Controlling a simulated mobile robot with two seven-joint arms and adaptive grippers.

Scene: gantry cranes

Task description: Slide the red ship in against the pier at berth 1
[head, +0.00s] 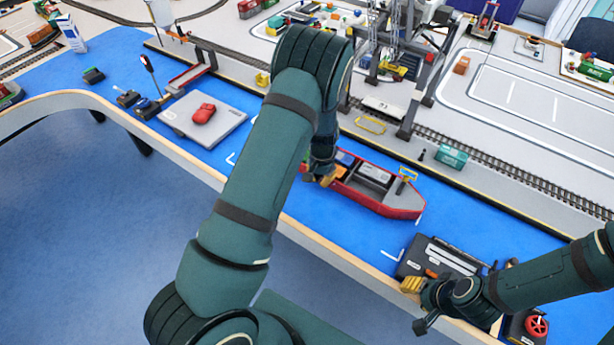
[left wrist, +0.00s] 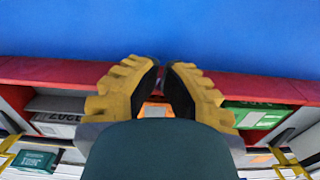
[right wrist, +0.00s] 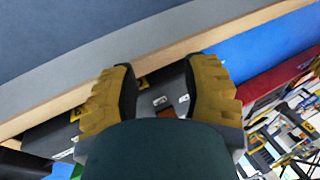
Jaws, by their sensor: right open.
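The red ship (head: 385,205) floats on the blue water beside the pier (head: 470,200), with a strip of blue between them. It carries grey, green and orange containers; its left end is hidden behind my left arm. My left gripper (head: 324,178) is at the ship's outer side, fingertips nearly together with nothing seen between them. In the left wrist view the fingers (left wrist: 162,68) overlap the red hull (left wrist: 245,85); contact is unclear. My right gripper (head: 412,284) is open and empty near the table's front edge, above a black case. In the right wrist view its fingers (right wrist: 160,75) are apart.
A black case (head: 440,258) lies on the water right of the ship. A grey platform (head: 225,128) with a red item stands left. A gantry crane (head: 415,80) and rail tracks (head: 520,180) stand on the pier. White corner marks (head: 393,255) show on the water.

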